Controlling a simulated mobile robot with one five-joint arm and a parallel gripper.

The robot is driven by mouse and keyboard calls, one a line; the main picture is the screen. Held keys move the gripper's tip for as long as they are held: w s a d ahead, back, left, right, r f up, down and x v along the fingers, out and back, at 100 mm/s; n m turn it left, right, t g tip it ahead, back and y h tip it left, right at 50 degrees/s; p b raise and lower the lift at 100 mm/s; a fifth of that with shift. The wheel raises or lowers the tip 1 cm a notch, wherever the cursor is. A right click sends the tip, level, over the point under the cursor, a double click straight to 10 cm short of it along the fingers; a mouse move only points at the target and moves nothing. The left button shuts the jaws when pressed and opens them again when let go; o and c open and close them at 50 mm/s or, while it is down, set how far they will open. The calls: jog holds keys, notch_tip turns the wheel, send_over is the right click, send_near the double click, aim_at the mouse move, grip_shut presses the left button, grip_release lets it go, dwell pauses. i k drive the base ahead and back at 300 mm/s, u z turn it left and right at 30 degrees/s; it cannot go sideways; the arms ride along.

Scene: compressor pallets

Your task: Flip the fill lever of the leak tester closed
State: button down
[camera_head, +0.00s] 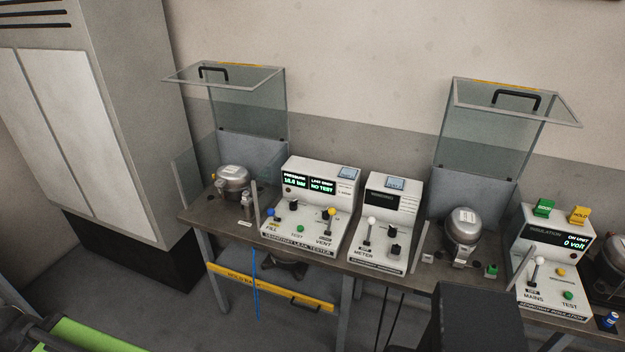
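The leak tester (308,202) is a white sloped console on the bench left of centre. Its display reads a pressure of about 14.6 bar and "NO TEST" for the leak drop. The fill lever (275,215) has a blue knob and stands at the left of its panel above the "FILL" label. A green test button (300,229) sits in the middle, and the vent lever (331,213) with a yellow knob is at the right. The fill lever is too small to tell its exact setting. My gripper is not in view.
A compressor (233,181) sits under a raised clear guard (248,110) left of the tester. The meter console (383,225) stands close on its right. Farther right are a second compressor (464,226) and an insulation tester (553,255). A yellow drawer front (270,288) hangs below the bench.

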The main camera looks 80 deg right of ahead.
aim_at(271, 212)
jog(key=z, duration=2.25)
jog(key=k, duration=0.95)
jog(key=i, duration=0.95)
jog(key=z, duration=0.1)
